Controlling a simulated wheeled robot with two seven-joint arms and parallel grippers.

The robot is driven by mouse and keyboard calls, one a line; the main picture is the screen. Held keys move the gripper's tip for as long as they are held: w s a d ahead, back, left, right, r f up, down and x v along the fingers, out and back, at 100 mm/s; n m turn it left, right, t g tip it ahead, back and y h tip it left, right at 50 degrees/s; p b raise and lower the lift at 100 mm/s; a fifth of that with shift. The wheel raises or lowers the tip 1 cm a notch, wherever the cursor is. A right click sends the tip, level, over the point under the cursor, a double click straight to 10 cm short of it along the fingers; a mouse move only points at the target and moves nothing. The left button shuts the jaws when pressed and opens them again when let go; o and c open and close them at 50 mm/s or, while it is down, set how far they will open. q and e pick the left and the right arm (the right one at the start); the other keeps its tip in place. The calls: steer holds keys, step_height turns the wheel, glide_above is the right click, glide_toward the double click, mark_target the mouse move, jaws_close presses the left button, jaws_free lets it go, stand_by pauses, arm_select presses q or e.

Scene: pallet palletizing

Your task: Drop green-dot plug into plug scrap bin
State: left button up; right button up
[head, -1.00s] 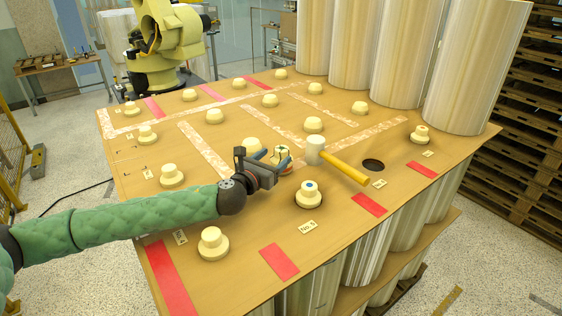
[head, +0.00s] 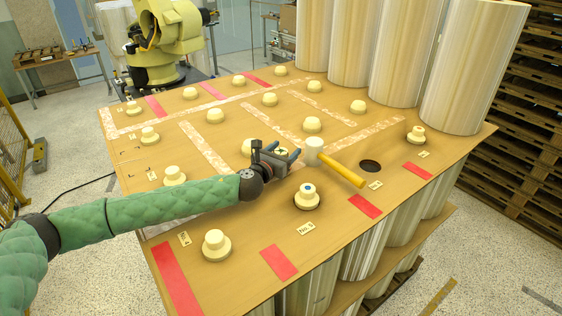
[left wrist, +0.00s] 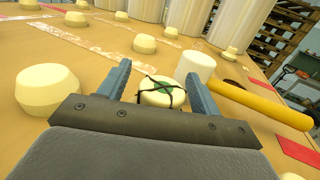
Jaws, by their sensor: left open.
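The green-dot plug (left wrist: 162,92) is a cream knob with a green spot and dark crossed lines on top. In the left wrist view it lies between the two blue fingers of my left gripper (left wrist: 160,85). The fingers are open, with a visible gap on the left side; I cannot tell whether the right finger touches it. In the head view my left gripper (head: 284,151) is low over the middle of the board and hides most of the plug. My right gripper is not in view. I do not see a plug scrap bin.
A mallet with a white head and yellow handle (head: 343,170) lies close right of the gripper. Several cream plugs cover the board (head: 225,225). Tall rolls (head: 470,70) stand behind right.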

arm_select(q)
steer(key=c, duration=1.1)
